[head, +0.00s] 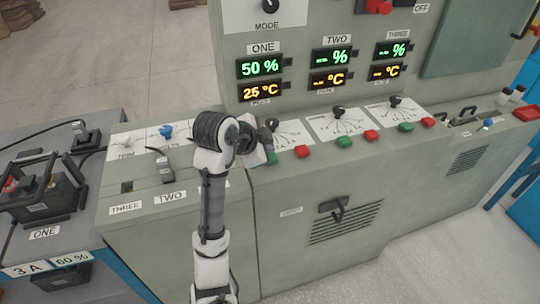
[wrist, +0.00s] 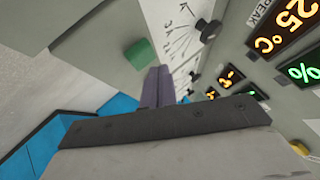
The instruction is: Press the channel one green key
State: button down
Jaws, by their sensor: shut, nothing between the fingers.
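The channel one green key (head: 272,159) shows at the console's front edge in the head view, partly hidden by my gripper. In the wrist view a green key (wrist: 140,54) shows whole on the sloped panel, close beside my fingertips. My gripper (wrist: 158,80) is shut and empty, its fingers pointing towards the panel. In the head view my gripper (head: 266,143) is over the channel one section. I cannot tell whether the fingertips touch the panel or the key. Display ONE (head: 260,67) reads 50 % with 25 °C below.
The channel one red key (head: 302,152) is just right of the green one. Channel two's green key (head: 344,142) and channel three's green key (head: 406,127) lie farther right. A black dial knob (wrist: 208,30) rises near my fingers. A battery bench (head: 95,205) stands left.

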jog(key=shift+f, duration=0.1)
jog(key=shift+f+b, duration=0.3)
jog(key=shift+b, duration=0.05)
jog(key=shift+f+b, duration=0.4)
jog(key=shift+f, duration=0.05)
dwell(0.7)
dwell(0.3)
jog(key=shift+r+p, duration=0.75)
jog(key=shift+r, duration=0.1)
notch_tip(320, 180, up, 5)
jog(key=p, duration=0.4)
dwell(0.6)
